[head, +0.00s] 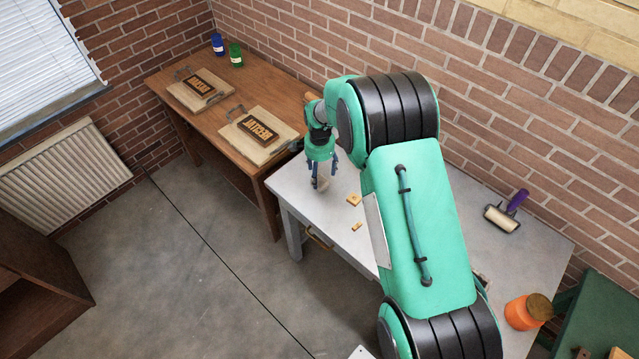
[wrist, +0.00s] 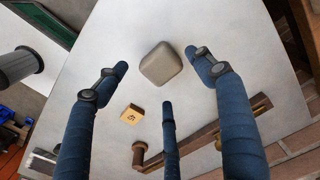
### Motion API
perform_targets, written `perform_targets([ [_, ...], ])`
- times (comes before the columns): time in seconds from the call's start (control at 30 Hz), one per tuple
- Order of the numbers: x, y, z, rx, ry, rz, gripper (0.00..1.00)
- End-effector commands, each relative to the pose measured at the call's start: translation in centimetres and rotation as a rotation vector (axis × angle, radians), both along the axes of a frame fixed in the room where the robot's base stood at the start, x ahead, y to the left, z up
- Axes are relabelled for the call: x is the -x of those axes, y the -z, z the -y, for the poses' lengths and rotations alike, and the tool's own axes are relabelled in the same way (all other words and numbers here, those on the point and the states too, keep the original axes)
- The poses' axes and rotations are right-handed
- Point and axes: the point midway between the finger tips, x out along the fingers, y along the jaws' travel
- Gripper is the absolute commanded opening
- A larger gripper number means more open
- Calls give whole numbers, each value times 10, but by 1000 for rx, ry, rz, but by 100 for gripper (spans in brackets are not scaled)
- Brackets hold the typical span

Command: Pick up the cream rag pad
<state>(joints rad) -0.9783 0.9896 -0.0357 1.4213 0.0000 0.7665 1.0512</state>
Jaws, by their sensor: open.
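The cream rag pad (wrist: 161,64) is a rounded, greyish-cream block lying on the pale table top (wrist: 215,20) in the wrist view. My gripper (wrist: 160,75) has three blue fingers, spread wide and empty. Two fingertips are to the left and right of the pad, and the third is below it in the picture; a gap shows around the pad. In the head view my gripper (head: 322,178) points down over the left end of the grey table (head: 310,215). A pale shape shows between its fingers there, partly hidden by them.
A small wooden stamp block (wrist: 131,114) lies near the pad. In the head view, two wooden pieces (head: 354,199) lie right of my gripper. A purple-handled roller (head: 503,213) and orange jar (head: 527,311) are farther right. A brown bench (head: 262,95) with two presses adjoins the left.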

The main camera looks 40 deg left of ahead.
Motion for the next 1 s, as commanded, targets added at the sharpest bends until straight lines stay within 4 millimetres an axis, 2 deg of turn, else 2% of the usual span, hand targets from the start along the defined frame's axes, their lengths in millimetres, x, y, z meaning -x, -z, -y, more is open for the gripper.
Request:
perform_targets([
  [0.37,0,3,0,1,0,0,69],
  [0.8,0,41,-1,1,0,-1,69],
  [1.0,-1,51,-1,0,0,0,69],
])
